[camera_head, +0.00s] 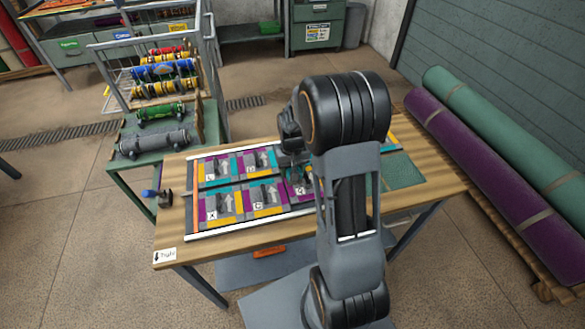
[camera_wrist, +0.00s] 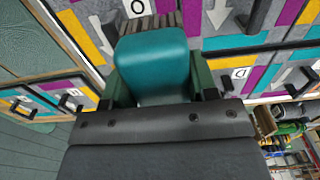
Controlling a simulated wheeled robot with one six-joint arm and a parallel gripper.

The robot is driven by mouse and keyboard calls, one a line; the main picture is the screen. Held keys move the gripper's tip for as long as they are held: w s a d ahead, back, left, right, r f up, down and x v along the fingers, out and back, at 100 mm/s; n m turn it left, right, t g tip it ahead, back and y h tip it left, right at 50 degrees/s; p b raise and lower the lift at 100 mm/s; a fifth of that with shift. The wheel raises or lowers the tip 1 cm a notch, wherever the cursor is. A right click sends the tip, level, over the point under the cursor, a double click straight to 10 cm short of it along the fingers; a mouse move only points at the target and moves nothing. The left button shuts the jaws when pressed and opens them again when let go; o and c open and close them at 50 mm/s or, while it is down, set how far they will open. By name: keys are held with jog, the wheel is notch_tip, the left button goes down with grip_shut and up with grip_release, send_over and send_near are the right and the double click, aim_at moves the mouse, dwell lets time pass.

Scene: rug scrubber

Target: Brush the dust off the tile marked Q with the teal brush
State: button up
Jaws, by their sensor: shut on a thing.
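My gripper (camera_wrist: 160,78) is shut on the teal brush (camera_wrist: 152,58), with a dark green finger on each side of it. The brush's grey-brown bristles (camera_wrist: 150,22) point toward a tile whose white label (camera_wrist: 138,8) reads like O or Q, cut off by the frame's top edge. I cannot tell whether the bristles touch it. In the head view my gripper (camera_head: 296,170) is low over the tile board, partly hidden by my arm. A tile with a Q-like label (camera_head: 301,190) lies just beside it, partly hidden. I cannot make out dust on it.
The tile board (camera_head: 195,236) has several purple, teal and orange tiles with arrows, on a wooden table (camera_head: 420,185). A blue-topped object (camera_head: 150,193) is at its left edge. A green cart (camera_head: 160,150) with rollers stands left; rolled rugs (camera_head: 495,160) lie right.

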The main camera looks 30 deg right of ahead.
jog(key=shift+r+p, duration=2.05)
jog(key=shift+r, duration=0.85)
jog(key=shift+f, duration=0.1)
